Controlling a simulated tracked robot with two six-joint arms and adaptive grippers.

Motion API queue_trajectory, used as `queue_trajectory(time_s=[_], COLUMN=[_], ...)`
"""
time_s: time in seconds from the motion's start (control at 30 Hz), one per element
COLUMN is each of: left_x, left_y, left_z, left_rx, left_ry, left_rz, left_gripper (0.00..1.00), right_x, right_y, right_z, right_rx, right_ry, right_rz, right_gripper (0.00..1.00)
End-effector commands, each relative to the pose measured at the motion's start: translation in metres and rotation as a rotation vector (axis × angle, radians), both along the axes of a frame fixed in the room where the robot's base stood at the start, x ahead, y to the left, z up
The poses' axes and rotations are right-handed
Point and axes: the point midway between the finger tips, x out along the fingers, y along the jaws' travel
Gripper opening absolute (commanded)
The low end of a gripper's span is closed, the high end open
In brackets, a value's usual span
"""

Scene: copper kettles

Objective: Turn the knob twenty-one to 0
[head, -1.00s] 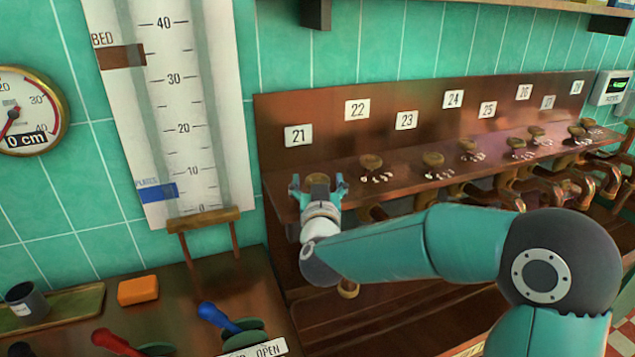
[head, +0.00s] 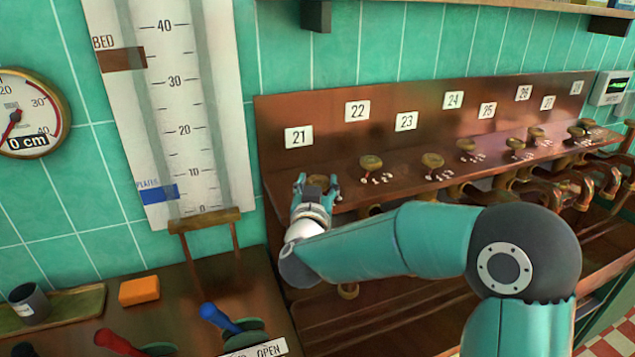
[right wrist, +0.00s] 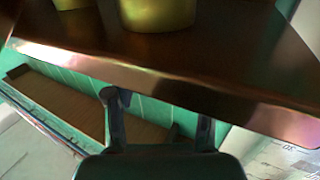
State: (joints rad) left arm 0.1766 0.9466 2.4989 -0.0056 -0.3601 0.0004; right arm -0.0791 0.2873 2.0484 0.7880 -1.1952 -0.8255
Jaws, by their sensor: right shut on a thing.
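Knob twenty-one (head: 318,181) is a round brass knob on the copper ledge below the white label 21 (head: 299,136). My right gripper (head: 317,186) has its two fingers on either side of this knob and is shut on it. The gripper and wrist hide the knob's lower part and any marks around it, so its setting cannot be read. In the right wrist view, the fingers (right wrist: 160,115) show below the ledge edge, with part of a brass cylinder (right wrist: 157,12) above; I cannot tell which knob that is. My left gripper is not in view.
More brass knobs run along the ledge to the right, the closest being knob twenty-two (head: 371,163). Pipes hang below. A tall scale board (head: 180,105) stands left, above a counter with a blue lever (head: 217,317), a red lever (head: 115,342) and an orange block (head: 139,290).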

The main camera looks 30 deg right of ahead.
Motion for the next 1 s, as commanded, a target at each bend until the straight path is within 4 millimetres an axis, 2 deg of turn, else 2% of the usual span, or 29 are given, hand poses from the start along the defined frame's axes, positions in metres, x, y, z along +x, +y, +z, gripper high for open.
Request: queue_trajectory(time_s=[0.7, 1.0], left_x=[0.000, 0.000], left_y=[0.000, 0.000], left_z=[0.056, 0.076], left_rx=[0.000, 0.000], left_ry=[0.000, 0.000], left_rz=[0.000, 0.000], left_gripper=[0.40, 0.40], right_x=[0.009, 0.010], right_y=[0.006, 0.005], right_z=[0.003, 0.003], right_rx=[-0.001, -0.001], right_ry=[0.002, -0.001], right_rz=[-0.633, -0.836], right_gripper=[0.20, 0.20])
